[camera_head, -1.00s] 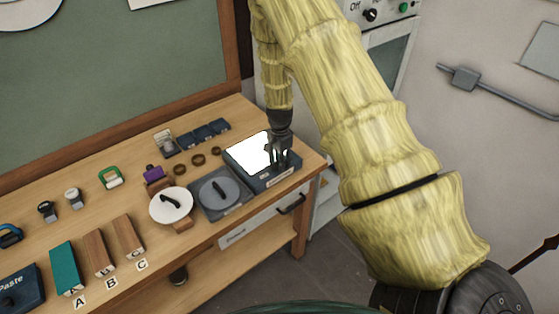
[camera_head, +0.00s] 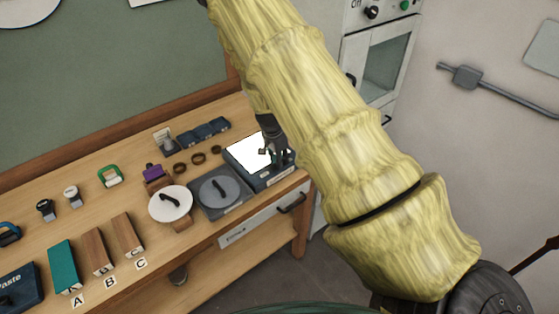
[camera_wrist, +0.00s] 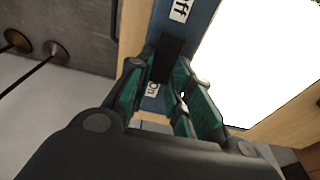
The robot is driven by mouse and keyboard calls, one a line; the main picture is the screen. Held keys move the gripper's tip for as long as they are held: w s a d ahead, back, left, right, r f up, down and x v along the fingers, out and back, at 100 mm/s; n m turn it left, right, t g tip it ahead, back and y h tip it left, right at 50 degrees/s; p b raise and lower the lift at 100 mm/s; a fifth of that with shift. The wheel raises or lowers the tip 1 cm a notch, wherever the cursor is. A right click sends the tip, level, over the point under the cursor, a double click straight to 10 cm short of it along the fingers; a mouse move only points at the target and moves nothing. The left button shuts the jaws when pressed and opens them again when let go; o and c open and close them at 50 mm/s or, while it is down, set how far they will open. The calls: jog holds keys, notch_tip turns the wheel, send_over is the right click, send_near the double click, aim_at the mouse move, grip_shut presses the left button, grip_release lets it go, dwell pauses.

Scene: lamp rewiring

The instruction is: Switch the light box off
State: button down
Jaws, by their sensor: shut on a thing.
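The light box (camera_head: 245,151) stands at the right end of the bench, its white panel lit. In the wrist view the bright panel (camera_wrist: 255,65) fills the right side. A dark switch piece (camera_wrist: 170,57) sits on the box's blue edge strip, between an "Off" label (camera_wrist: 180,10) and an "On" label (camera_wrist: 152,88). My gripper (camera_head: 270,154) is over the right part of the box. In the wrist view its green-padded fingers (camera_wrist: 168,85) are shut around the dark switch piece, which they partly hide.
A grey round-topped device (camera_head: 220,190) and a white disc (camera_head: 171,204) stand left of the box. Small brown rings (camera_head: 198,158) and blue blocks (camera_head: 204,132) lie behind. The cabinet with a glass door (camera_head: 388,70) stands at the right, behind my arm.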

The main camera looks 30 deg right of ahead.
jog(key=shift+a+h+b, duration=0.35)
jog(key=shift+h+b, duration=0.5)
jog(key=shift+h, duration=0.25)
jog(key=c, duration=1.3)
grip_release()
jog(key=shift+r, duration=0.15)
jog(key=v, duration=1.1)
jog(key=shift+s+a+r, duration=0.1)
jog(key=shift+a+r, duration=0.05)
jog(key=shift+r, duration=0.2)
